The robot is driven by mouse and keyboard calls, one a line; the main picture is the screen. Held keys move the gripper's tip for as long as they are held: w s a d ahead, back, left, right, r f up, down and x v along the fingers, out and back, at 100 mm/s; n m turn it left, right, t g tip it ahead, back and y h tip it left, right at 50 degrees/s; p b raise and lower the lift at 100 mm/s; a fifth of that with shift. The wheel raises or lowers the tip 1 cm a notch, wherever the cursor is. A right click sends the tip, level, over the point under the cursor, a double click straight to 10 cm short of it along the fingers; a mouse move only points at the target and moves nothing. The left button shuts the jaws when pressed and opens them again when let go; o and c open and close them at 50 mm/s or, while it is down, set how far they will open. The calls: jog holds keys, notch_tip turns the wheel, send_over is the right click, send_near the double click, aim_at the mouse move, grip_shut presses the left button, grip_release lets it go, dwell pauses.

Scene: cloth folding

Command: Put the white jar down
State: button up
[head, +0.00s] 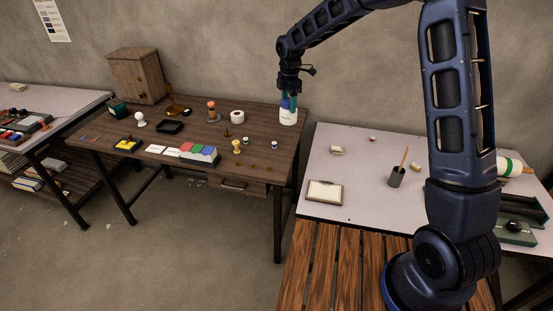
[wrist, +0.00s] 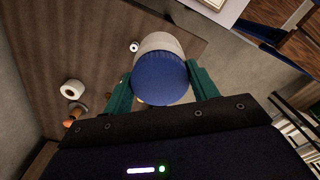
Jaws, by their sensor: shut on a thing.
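The white jar (head: 288,117) has a blue lid and is upright at the right end of the dark wooden desk (head: 262,152). My gripper (head: 288,101) is above the desk with its green fingers shut on the jar near its lid. In the wrist view the blue lid (wrist: 160,80) sits between the two green fingers of my gripper (wrist: 160,88), with the white body beyond it. I cannot tell whether the jar's base touches the desk top.
A white tape roll (head: 237,116) and an orange-topped stamp (head: 212,110) stand left of the jar. Small bottles (head: 274,145) stand in front of it. A wooden cabinet (head: 137,75) is at the back left. A pale table (head: 360,165) adjoins on the right.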

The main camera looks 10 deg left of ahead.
jog(key=s+a+r+n, duration=0.2)
jog(key=s+a, duration=0.1)
jog(key=a, duration=0.2)
jog(key=f, duration=2)
jog(key=shift+w+d, duration=0.15)
jog(key=shift+w, duration=0.05)
jog(key=shift+f, duration=0.1)
jog(key=o, duration=1.6)
jog(key=shift+o, duration=0.2)
